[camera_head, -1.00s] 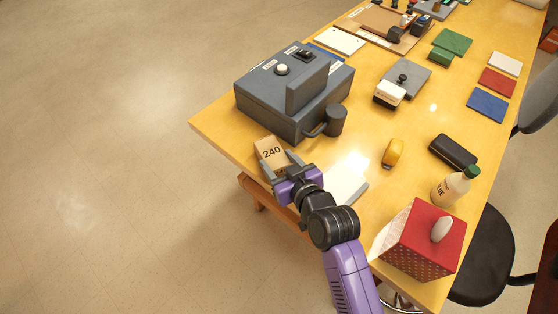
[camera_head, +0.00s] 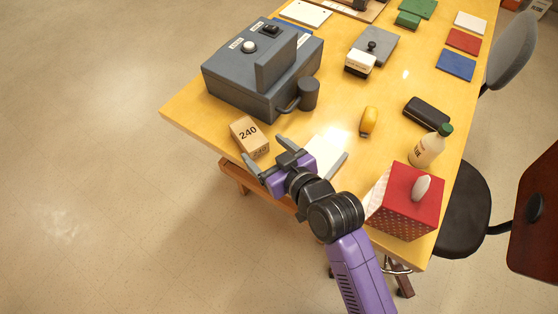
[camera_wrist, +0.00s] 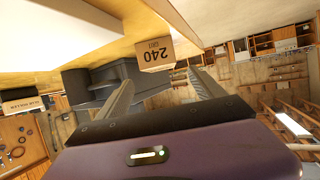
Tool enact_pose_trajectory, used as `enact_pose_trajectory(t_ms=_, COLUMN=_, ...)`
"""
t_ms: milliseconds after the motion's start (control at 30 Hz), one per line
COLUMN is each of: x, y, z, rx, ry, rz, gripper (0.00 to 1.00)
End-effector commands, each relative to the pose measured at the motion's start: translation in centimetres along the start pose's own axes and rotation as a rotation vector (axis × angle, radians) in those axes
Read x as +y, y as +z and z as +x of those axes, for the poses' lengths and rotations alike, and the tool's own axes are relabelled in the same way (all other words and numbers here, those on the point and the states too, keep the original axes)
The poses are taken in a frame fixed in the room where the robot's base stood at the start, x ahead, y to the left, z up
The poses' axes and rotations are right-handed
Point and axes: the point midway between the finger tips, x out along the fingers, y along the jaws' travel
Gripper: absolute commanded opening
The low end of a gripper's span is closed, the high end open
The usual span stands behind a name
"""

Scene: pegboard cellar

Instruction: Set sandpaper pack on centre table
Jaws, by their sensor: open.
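The sandpaper pack (camera_head: 249,136), a small tan box marked 240, rests on the yellow wooden table (camera_head: 330,110) near its left front edge. It stands just in front of the grey machine. My gripper (camera_head: 266,152) is open and empty, to the lower right of the pack and apart from it. In the wrist view the pack (camera_wrist: 155,54) shows upside down, beyond the open fingertips (camera_wrist: 160,76), and nothing is between the fingers.
A grey machine (camera_head: 235,85) with a grey mug (camera_head: 308,93) stands behind the pack. A white pad (camera_head: 326,155), yellow tape dispenser (camera_head: 369,122), glue bottle (camera_head: 428,150) and red tissue box (camera_head: 405,205) are to the right. Open floor (camera_head: 90,150) lies left.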

Motion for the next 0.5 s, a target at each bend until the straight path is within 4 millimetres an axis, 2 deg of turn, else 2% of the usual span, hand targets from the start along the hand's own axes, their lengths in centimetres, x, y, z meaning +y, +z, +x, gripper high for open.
enact_pose_trajectory(t_ms=33, x=0.1, y=0.2, z=-1.1, rx=0.000, ry=0.001, rz=0.000, gripper=0.78)
enact_pose_trajectory(t_ms=200, x=0.1, y=0.2, z=-4.2, rx=0.000, ry=0.003, rz=0.000, gripper=0.78)
enact_pose_trajectory(t_ms=333, x=0.1, y=0.1, z=-5.8, rx=0.000, ry=0.001, rz=0.000, gripper=0.78)
enact_pose_trajectory(t_ms=500, x=0.0, y=0.0, z=-6.7, rx=-0.001, ry=0.000, rz=-0.001, gripper=0.78)
